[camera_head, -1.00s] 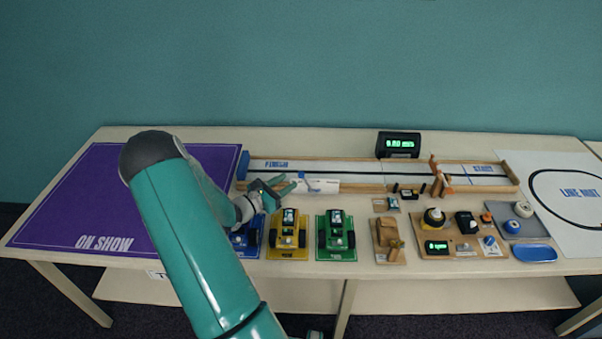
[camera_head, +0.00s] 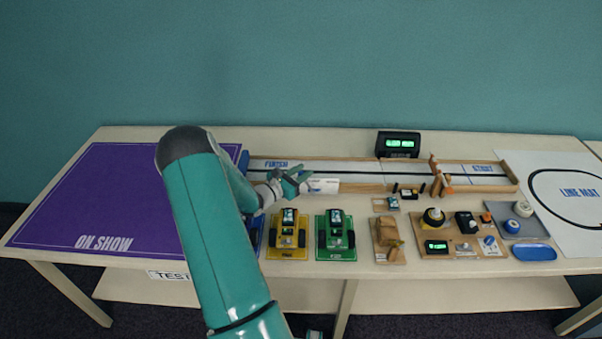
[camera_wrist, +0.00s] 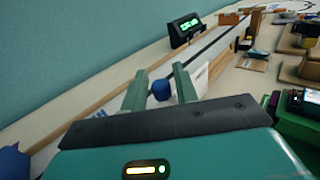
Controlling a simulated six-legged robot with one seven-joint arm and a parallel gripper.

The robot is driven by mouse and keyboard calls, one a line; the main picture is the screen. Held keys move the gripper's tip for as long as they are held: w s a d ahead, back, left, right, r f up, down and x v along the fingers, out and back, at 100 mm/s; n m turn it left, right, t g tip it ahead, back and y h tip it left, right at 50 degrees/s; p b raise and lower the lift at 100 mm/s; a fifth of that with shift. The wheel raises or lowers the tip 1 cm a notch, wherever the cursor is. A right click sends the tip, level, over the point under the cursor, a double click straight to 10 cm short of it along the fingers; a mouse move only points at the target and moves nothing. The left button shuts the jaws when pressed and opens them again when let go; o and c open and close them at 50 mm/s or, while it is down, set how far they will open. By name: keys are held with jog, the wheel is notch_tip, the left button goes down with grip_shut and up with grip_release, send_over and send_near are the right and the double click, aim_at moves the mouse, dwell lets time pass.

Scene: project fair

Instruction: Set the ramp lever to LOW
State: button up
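A blue knob (camera_wrist: 161,90) shows in the wrist view between and just beyond my two green fingers; I take it for the ramp lever's knob. A white plate with blue print (camera_head: 324,186) is beside it on the track's front rail; its words are too small to read. My gripper (camera_head: 297,182) is open at the FINISH end of the track; its fingers also show apart in the wrist view (camera_wrist: 160,88). Whether they touch the knob I cannot tell. In the head view the gripper hides most of the knob, so its setting is unclear.
The wooden-railed track (camera_head: 350,166) runs right to START, with a wooden gate (camera_head: 437,177). A display (camera_head: 398,144) stands behind. Yellow (camera_head: 288,252) and green (camera_head: 336,252) kits and a wooden block (camera_head: 388,232) stand in front. A purple mat (camera_head: 90,190) lies clear at left.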

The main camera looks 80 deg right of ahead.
grip_shut()
jog(key=shift+s+d+r+m, duration=0.1)
jog(key=shift+s+r+m, duration=0.15)
jog(key=shift+s+m, duration=0.2)
jog(key=s, duration=0.1)
jog(key=s+m+t+y, duration=0.1)
jog(key=y, duration=0.1)
jog(key=shift+s+d+r+m+t, duration=0.3)
jog(key=shift+s+m, duration=0.05)
jog(key=shift+s, duration=0.05)
jog(key=shift+s+d+f+m+t+y, duration=0.15)
jog(key=shift+s+m+t+y, duration=0.25)
jog(key=shift+s+t, duration=0.25)
jog(key=shift+s, duration=0.1)
jog(key=shift+o, duration=1.4)
grip_release()
jog(key=v, duration=1.4)
